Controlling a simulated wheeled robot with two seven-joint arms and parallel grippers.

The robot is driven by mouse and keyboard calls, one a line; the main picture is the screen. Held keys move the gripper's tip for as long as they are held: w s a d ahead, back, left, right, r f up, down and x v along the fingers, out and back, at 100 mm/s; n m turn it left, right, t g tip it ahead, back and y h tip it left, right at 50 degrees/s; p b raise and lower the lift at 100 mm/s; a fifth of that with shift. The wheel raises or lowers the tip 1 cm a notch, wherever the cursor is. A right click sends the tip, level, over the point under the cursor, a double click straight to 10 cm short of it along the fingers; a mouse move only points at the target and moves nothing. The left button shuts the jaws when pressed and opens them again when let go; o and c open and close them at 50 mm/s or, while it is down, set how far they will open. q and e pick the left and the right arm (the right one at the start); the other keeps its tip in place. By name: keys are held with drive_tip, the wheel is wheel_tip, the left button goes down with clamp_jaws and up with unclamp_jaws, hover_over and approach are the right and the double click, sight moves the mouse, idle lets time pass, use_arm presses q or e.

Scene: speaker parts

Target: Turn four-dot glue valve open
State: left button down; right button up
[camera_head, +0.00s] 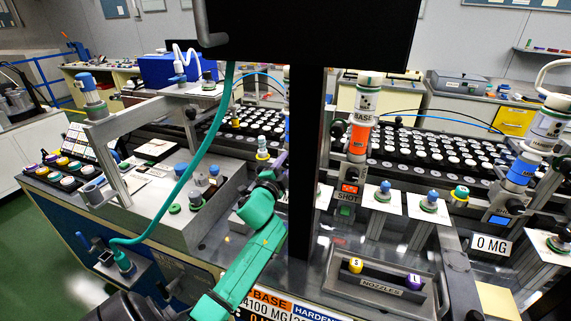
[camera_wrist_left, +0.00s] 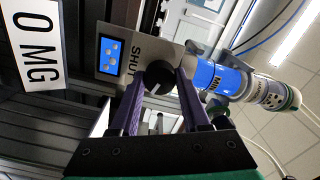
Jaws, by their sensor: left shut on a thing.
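In the left wrist view, the four-dot glue valve has a grey plate with a blue display (camera_wrist_left: 112,53) bearing pale dots. A black knob (camera_wrist_left: 158,74) sits beside the word SHUT. A blue-banded glue cartridge (camera_wrist_left: 222,80) joins the plate. My left gripper (camera_wrist_left: 160,84) is shut on the knob, one purple finger on each side. My right gripper is not in view.
An orange BASE cartridge (camera_head: 359,138) and a blue-banded cartridge (camera_head: 521,170) stand right of the column. A nozzle tray (camera_head: 381,290) lies in front. A teal hose (camera_head: 205,150) hangs left of my arm. Racks of pale-topped parts (camera_head: 425,158) fill the bench behind.

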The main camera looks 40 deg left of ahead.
use_arm(q)
drive_tip(key=shift+f+n+p, duration=0.15)
drive_tip(key=shift+n+p, duration=0.15)
drive_tip(key=shift+n, duration=1.3)
drive_tip(key=shift+c, duration=1.9)
unclamp_jaws()
drive_tip(key=shift+s, duration=0.1)
drive_tip(key=b+v, duration=0.2)
drive_tip(key=v, duration=1.2)
drive_tip(key=shift+s, duration=0.25)
drive_tip(key=shift+d, duration=0.15)
